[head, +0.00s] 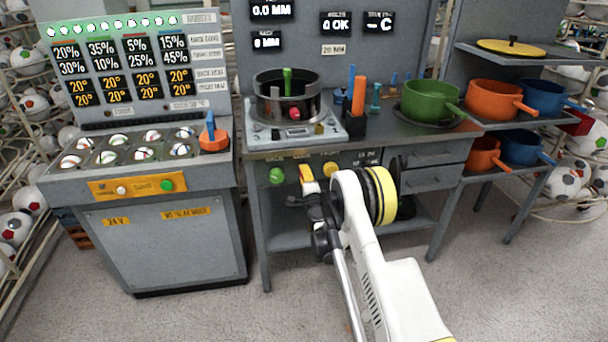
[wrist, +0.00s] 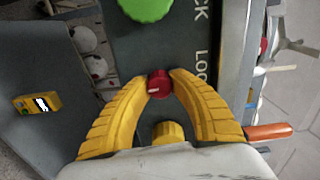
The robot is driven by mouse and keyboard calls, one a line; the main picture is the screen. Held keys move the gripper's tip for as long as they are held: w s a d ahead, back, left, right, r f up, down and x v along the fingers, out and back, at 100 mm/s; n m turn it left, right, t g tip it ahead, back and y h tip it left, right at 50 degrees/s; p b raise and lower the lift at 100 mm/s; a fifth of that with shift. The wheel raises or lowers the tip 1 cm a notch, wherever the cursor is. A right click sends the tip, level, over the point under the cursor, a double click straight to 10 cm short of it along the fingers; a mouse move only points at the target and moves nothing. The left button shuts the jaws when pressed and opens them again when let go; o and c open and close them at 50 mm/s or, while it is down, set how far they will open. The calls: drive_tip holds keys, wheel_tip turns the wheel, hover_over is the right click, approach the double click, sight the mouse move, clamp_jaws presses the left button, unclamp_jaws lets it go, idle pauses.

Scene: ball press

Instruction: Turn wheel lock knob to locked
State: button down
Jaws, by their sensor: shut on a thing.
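A small red knob (wrist: 158,84) with a pale mark sits between the yellow fingertips of my gripper (wrist: 158,82) in the wrist view. The fingers are closed on it from both sides. Letters reading "LOC" are printed on the grey panel (wrist: 190,42) beside it, partly hidden by a finger. In the head view my gripper (head: 307,176) is at the front panel below the middle workbench, between a green knob (head: 277,175) and a yellow knob (head: 329,169). The red knob is largely hidden there. Its locked or unlocked position is not readable.
The green knob (wrist: 147,7) and yellow knob (wrist: 168,131) lie close on either side of the fingers. Above is the bench top with a scale (head: 295,136), an orange-handled tool (head: 359,95) and a green pot (head: 431,101). Drawers (head: 432,153) are to the right.

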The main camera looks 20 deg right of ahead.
drive_tip(key=shift+m, duration=0.5)
drive_tip(key=c, duration=1.1)
unclamp_jaws()
drive_tip(key=s, duration=0.7)
drive_tip(key=shift+s+a, duration=0.25)
drive_tip(key=shift+a, duration=0.15)
